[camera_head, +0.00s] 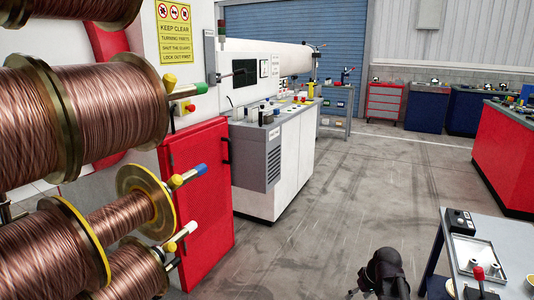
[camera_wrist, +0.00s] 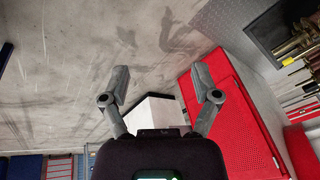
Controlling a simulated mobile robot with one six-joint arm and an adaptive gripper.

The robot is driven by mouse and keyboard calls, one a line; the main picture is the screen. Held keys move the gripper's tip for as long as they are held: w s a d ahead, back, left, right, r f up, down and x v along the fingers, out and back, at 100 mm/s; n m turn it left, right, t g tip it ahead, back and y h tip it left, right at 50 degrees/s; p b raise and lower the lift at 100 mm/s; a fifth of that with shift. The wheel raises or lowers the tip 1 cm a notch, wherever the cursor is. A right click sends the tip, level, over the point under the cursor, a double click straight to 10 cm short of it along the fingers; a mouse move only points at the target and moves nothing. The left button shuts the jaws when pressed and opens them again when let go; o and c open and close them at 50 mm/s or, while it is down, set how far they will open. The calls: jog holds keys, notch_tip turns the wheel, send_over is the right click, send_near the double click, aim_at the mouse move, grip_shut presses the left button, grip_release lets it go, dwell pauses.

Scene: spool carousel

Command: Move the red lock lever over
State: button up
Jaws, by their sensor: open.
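A red-knobbed lever (camera_head: 479,274) stands upright at the front of the grey cart on the lower right in the head view. I cannot tell for sure that it is the lock lever. No red lever can be made out in the wrist view. My gripper (camera_wrist: 160,85) is open and empty in the wrist view, its two fingers spread over bare floor. In the head view only a dark part of my arm shows at the bottom, left of the cart; the fingertips are not clear there.
Copper wire spools (camera_head: 90,110) with coloured handle ends fill the left side. A red door (camera_head: 197,180) with a black handle stands beside them. The grey cart (camera_head: 510,232) carries a black control box and a tray. A red cabinet (camera_head: 505,155) is behind it. The floor (camera_head: 340,200) between is clear.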

jog(key=s+a+f+m+g+h+b, duration=0.1)
jog(key=s+a+f+m+g+h, duration=0.15)
jog(key=s+a, duration=0.75)
notch_tip(320, 180, up, 25)
jog(key=w+p, duration=0.1)
jog(key=p, duration=2.4)
jog(key=shift+w+a+r, duration=0.15)
jog(key=shift+w+r, duration=0.05)
jog(key=shift+w, duration=0.1)
